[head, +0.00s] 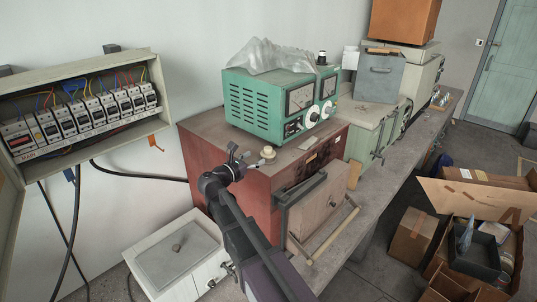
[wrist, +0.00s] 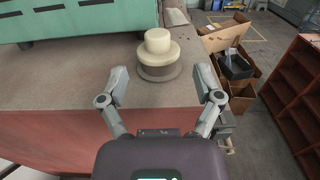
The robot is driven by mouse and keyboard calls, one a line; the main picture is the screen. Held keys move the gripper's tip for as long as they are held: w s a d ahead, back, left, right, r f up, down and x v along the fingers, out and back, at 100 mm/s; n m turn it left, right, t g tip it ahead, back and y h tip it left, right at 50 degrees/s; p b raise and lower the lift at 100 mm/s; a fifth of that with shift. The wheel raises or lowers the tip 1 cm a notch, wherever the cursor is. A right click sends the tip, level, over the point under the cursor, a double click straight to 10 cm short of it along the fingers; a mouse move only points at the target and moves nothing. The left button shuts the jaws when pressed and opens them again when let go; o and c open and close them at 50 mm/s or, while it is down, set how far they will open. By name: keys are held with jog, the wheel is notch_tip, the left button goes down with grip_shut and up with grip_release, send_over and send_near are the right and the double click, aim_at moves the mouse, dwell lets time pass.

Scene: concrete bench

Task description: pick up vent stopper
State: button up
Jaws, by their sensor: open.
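The vent stopper is a cream, stepped round plug (head: 267,153) standing upright on top of the red-brown box furnace (head: 228,160), near its front edge. In the wrist view the stopper (wrist: 158,46) sits on a grey-brown round collar (wrist: 159,68). My gripper (head: 239,154) is just left of the stopper in the head view. In the wrist view my gripper (wrist: 161,82) is open, with its fingers apart and nothing between them. The stopper lies straight ahead beyond the fingertips, roughly centred between them.
A green metered instrument (head: 283,100) stands on the furnace behind the stopper, with crumpled plastic on top. An open breaker panel (head: 85,115) hangs at left. Cardboard boxes (head: 413,238) lie on the floor at right. The furnace top around the stopper is mostly clear.

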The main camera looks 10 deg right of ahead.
aim_at(265, 151)
jog(key=shift+x, duration=1.05)
jog(key=shift+x, duration=2.6)
jog(key=shift+w+a+r, duration=0.1)
grip_shut()
